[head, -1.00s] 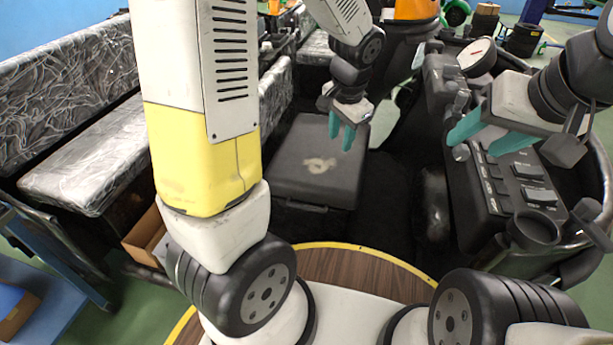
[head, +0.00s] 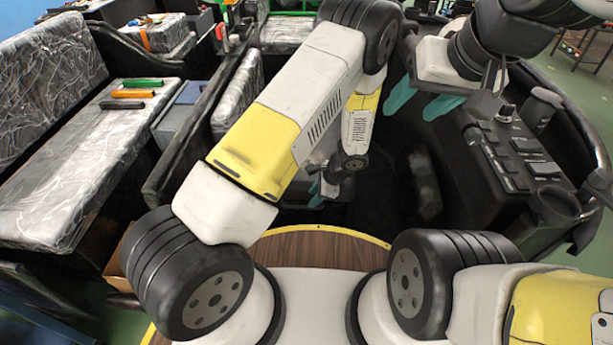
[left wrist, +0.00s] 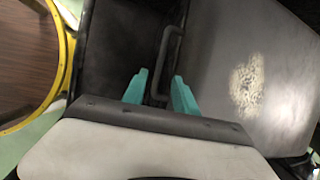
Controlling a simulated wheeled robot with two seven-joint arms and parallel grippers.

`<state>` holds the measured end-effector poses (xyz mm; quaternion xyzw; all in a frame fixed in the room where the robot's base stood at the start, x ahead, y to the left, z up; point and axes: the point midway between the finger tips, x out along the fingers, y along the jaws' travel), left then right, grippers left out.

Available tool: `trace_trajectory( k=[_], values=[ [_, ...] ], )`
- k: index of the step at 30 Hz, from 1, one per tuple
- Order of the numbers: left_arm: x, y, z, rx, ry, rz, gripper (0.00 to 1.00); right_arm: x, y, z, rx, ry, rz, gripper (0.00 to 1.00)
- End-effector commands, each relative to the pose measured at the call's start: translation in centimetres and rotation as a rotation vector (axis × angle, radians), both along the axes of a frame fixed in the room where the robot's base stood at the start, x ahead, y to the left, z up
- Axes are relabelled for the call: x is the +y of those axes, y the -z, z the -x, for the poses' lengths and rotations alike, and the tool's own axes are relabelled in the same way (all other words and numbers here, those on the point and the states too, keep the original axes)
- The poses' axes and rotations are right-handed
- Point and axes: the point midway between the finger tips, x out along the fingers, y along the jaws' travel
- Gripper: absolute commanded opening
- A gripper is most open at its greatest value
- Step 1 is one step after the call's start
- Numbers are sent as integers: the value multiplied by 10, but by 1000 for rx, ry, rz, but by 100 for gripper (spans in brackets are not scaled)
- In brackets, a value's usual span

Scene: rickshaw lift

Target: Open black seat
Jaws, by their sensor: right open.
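The black seat (left wrist: 255,75) has a smooth dark top with a pale worn patch, seen on the right of the left wrist view. Its black handle (left wrist: 170,62) sticks out from the seat's front side. My left gripper (left wrist: 160,93) is open, with one teal fingertip on each side of the handle's near end; I cannot tell if they touch it. In the head view my left gripper (head: 322,190) is low in front of the seat, and my left arm hides most of the seat. My right gripper (head: 420,101) is open and empty, above and left of the control console.
The control console (head: 510,160) with switches and a cup-like holder stands at the right. A plastic-covered bench (head: 75,165) with several coloured tools lies at the left. A round wooden floor plate with a yellow rim (head: 310,240) is in front of my base.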

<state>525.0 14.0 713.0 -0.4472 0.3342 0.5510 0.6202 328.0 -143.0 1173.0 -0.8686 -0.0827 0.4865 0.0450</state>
Motion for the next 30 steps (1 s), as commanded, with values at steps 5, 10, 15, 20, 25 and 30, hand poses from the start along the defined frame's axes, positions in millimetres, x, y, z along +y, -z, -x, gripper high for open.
trace_trajectory(
  k=[5, 10, 15, 20, 25, 30],
  values=[
    [13, 28, -4, 3, -2, -3, 34, 0, 0, 0, 0, 0, 0, 55],
    [21, 47, -8, 2, -1, -1, 34, 0, 0, 0, 0, 0, 0, 55],
    [23, 54, -10, 1, -1, 0, 34, 0, 0, 0, 0, 0, 0, 55],
    [24, 54, -10, 1, -1, 1, 34, 0, 0, 0, 0, 0, 0, 55],
    [23, 54, -10, 1, -1, 0, 13, 0, 0, 0, 0, 0, 0, 55],
    [23, 54, -10, 1, -1, 0, 0, 0, 0, 0, 0, 0, 0, 55]
  ],
)
